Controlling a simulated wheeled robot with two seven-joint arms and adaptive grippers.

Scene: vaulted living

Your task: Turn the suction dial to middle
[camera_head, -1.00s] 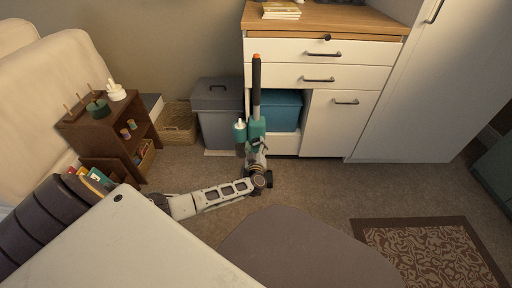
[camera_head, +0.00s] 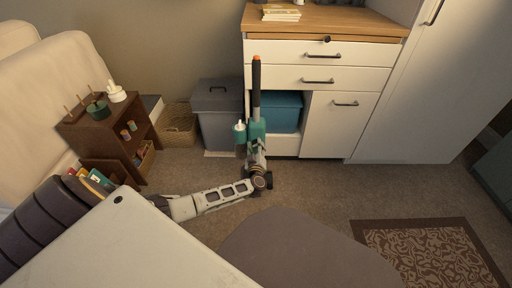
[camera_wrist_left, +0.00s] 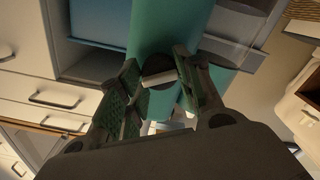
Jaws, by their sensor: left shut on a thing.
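A teal upright vacuum (camera_head: 257,128) with a dark handle tipped in orange stands in front of the white cabinet. In the left wrist view its teal body (camera_wrist_left: 168,30) fills the upper middle. A dark round suction dial (camera_wrist_left: 158,72) with a pale bar across it sits on that body. My left gripper (camera_wrist_left: 163,84) is at the dial, with one finger on each side, shut on it. In the head view the left gripper (camera_head: 256,152) reaches the vacuum's front low on its body, and the dial is too small to make out there. My right gripper is not in view.
A grey bin (camera_head: 218,128) and a wicker basket (camera_head: 179,127) stand left of the vacuum. A blue box (camera_head: 284,111) sits in the cabinet's open bay behind it. A brown shelf (camera_head: 118,133) with toys is at the left. Carpet to the right is clear up to a patterned rug (camera_head: 425,252).

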